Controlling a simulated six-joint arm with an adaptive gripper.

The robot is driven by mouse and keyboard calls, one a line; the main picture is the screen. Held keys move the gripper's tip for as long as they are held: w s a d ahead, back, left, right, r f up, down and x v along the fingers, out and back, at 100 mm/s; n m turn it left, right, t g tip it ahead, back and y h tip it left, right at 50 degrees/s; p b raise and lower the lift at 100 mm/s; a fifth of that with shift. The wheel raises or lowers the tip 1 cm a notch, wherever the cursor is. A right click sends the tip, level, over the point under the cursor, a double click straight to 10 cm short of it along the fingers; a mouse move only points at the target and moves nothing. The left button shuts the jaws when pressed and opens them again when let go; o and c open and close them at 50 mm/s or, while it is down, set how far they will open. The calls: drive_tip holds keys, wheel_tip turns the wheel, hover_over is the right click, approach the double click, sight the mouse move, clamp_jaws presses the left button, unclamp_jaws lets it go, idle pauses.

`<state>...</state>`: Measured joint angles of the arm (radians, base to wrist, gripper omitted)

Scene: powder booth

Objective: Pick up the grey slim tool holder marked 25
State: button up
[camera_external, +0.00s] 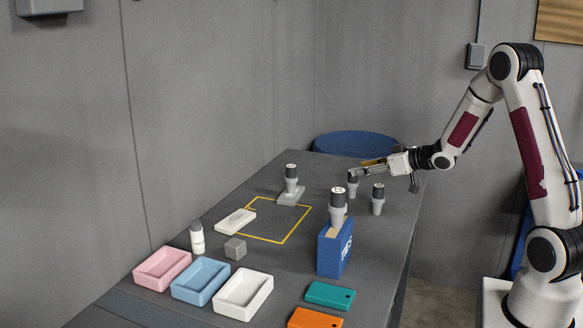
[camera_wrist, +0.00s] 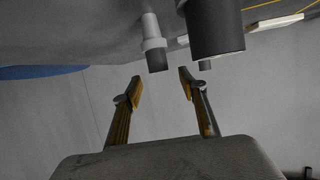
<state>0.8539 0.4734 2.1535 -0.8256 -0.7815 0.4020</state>
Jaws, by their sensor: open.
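Several grey tool holders with dark upper collars stand about the table; their markings are too small to read, so I cannot tell which is marked 25. One slim holder (camera_external: 352,187) stands right by my gripper (camera_external: 360,168), and another (camera_external: 378,200) stands just right of it. A third (camera_external: 338,207) stands on a blue box, and a fourth (camera_external: 291,178) on a grey block. My gripper is open and roughly horizontal at the far right of the table. In the wrist view, which looks inverted, a slim holder (camera_wrist: 154,46) shows beyond the gap between the empty fingers (camera_wrist: 162,88).
A large dark collar (camera_wrist: 215,30) is near in the wrist view. The blue box (camera_external: 334,252) stands front right. Pink (camera_external: 162,268), blue (camera_external: 201,281) and white trays (camera_external: 243,294) line the front left. A white bottle (camera_external: 197,238) and grey cube (camera_external: 235,248) stand behind them.

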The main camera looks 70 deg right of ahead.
sight(352, 183)
drive_tip(key=shift+w+d+f, duration=0.25)
drive_tip(key=shift+w+f, duration=0.65)
drive_tip(key=shift+f, duration=0.15)
drive_tip(key=shift+x, duration=1.25)
clamp_jaws()
